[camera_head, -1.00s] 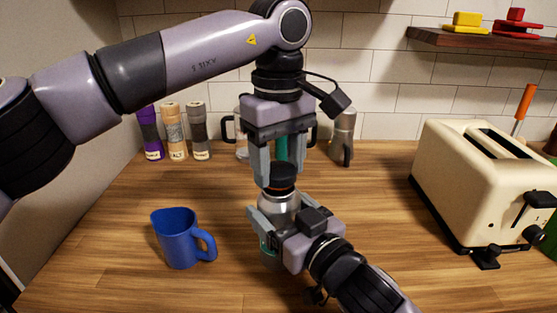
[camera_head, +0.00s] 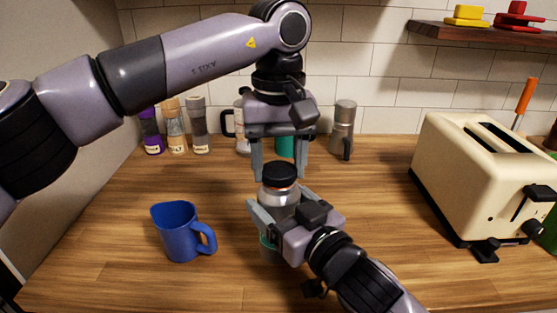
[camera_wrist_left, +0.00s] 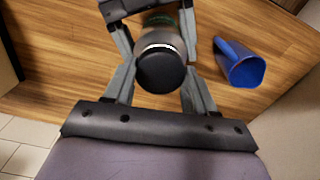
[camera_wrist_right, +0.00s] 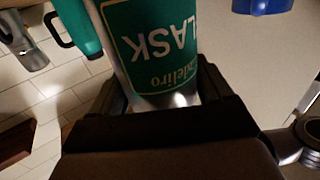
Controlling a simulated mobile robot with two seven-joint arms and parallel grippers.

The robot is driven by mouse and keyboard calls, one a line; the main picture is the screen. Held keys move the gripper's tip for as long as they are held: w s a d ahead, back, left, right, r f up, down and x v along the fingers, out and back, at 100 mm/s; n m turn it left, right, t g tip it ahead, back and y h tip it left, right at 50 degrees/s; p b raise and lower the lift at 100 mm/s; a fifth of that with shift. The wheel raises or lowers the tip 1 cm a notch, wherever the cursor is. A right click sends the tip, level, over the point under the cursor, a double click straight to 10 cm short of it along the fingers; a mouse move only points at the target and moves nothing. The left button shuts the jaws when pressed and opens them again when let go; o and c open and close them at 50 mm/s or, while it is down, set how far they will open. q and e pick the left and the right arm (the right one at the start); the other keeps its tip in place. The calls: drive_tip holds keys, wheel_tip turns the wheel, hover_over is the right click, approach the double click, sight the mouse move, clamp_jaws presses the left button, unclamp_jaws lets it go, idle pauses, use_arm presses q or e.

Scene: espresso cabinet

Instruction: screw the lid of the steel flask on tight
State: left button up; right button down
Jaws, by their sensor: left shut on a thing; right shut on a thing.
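The steel flask (camera_head: 278,201) stands upright on the wooden counter, its black lid (camera_head: 280,173) on top. The lid also shows from above in the left wrist view (camera_wrist_left: 160,72); I cannot tell how tightly it sits. My left gripper (camera_head: 280,175) points down from above, its two fingers shut on opposite sides of the lid. My right gripper (camera_head: 268,209) comes in from the lower right and is shut on the flask's body. The body's green label with the word "FLASK" (camera_wrist_right: 160,42) fills much of the right wrist view. My right gripper hides part of the lower body.
A blue mug (camera_head: 178,232) stands left of the flask. A cream toaster (camera_head: 475,180) stands at the right. Spice bottles (camera_head: 174,128), a teal container (camera_head: 285,146) and a grey canister (camera_head: 343,130) stand near the tiled wall. The counter between flask and toaster is clear.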

use_arm(q)
drive_tip(key=m, duration=1.1)
drive_tip(key=o, duration=1)
drive_tip(key=shift+r, duration=2.2)
drive_tip(key=shift+c, duration=0.3)
